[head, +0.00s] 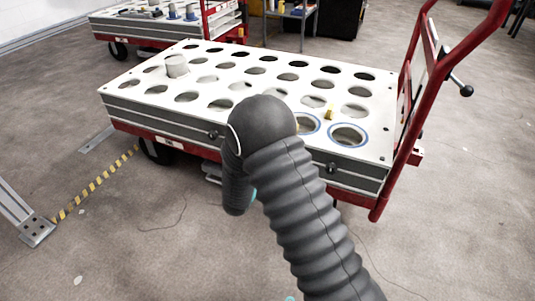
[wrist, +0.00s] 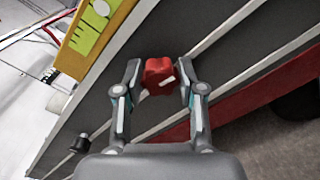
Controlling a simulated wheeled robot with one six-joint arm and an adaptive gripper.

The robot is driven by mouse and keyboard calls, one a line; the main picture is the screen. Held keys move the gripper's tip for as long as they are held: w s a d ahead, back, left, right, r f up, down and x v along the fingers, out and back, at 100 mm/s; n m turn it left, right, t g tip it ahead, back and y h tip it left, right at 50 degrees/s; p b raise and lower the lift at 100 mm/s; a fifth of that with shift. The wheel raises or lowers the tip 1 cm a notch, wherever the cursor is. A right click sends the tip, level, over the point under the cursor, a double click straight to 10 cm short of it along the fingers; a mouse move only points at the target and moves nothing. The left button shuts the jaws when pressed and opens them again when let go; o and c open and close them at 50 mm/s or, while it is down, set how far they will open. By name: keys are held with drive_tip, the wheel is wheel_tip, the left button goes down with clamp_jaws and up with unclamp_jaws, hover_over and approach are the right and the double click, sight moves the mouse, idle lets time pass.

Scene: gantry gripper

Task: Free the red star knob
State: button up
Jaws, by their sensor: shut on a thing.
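The red star knob (wrist: 158,70) shows in the wrist view in front of the cart's dark grey side panel (wrist: 225,55). My gripper (wrist: 160,82) has one finger on each side of the knob and is shut on it. How the knob's far side meets the panel is hidden. In the head view, my dark arm covers the gripper and the red knob. The cart (head: 228,122) there has a white top with rows of round holes.
A grey cylinder (head: 176,66) stands on the cart top, and a small yellow piece (head: 330,112) sits near its right side. Black knobs (head: 331,168) stick out of the front side. A red handle frame (head: 412,95) rises at the right. A second cart (head: 160,25) stands behind.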

drive_tip(key=n, duration=0.4)
drive_tip(key=shift+n+p, duration=0.3)
drive_tip(key=n+p, duration=0.1)
drive_tip(key=n, duration=0.4)
drive_tip(key=shift+p, duration=0.35)
drive_tip(key=n+p, duration=0.2)
drive_tip(key=n, duration=0.3)
drive_tip(key=n+p, duration=0.2)
drive_tip(key=n, duration=0.3)
drive_tip(key=shift+n, duration=0.3)
drive_tip(key=o, duration=1.1)
drive_tip(key=shift+o, duration=0.2)
